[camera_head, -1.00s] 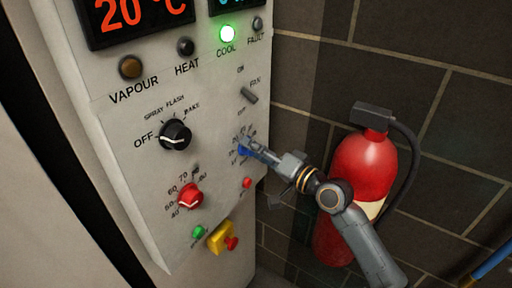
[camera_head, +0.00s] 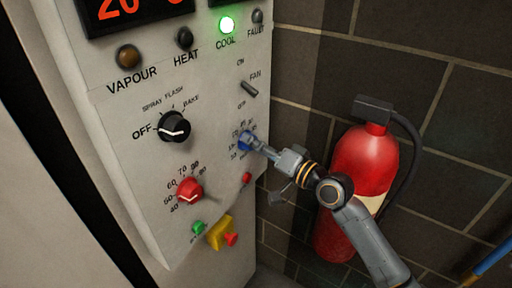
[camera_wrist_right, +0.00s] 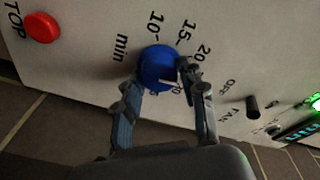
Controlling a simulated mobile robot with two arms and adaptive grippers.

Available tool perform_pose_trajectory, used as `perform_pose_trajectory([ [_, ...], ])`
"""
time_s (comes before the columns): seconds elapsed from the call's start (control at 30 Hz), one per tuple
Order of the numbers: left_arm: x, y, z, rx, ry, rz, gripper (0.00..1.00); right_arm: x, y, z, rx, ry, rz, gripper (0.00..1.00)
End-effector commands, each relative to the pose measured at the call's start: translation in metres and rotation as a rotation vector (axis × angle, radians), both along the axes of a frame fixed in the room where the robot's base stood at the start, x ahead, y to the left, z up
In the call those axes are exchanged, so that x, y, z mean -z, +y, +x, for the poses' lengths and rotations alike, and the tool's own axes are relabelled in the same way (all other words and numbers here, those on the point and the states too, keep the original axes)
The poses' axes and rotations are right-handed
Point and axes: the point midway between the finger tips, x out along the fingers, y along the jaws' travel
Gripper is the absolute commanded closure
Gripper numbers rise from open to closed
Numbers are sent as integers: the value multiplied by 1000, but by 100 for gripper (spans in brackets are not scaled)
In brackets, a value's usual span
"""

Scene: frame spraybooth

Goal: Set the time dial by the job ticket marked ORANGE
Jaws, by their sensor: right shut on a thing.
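The time dial is a blue knob (camera_head: 245,141) at the right side of the control panel (camera_head: 115,185). It also shows in the right wrist view as a blue knob (camera_wrist_right: 158,67) with a white pointer mark near its lower right. Printed numbers 10, 15 and 20 and the word "min" stand around it. My right gripper (camera_head: 252,146) is shut on the blue knob; its fingers lie on both sides of it in the wrist view (camera_wrist_right: 158,88). The job ticket marked ORANGE is not in view. My left gripper is not in view.
A black mode knob (camera_head: 174,127) points toward OFF. A red temperature knob (camera_head: 189,190), a green button (camera_head: 198,228), a yellow-backed red button (camera_head: 230,239) and a fan switch (camera_head: 249,89) are on the panel. A red extinguisher (camera_head: 365,155) stands right, behind my right arm.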

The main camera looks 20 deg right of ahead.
Motion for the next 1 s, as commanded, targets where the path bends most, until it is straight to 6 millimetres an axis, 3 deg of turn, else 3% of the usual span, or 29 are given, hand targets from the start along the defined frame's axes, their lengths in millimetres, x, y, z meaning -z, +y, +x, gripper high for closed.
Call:
perform_pose_trajectory([
  [0.5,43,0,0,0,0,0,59,4,0,0,-1,-245,-316,91],
  [1.0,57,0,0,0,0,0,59,2,0,0,0,-366,-470,91],
])
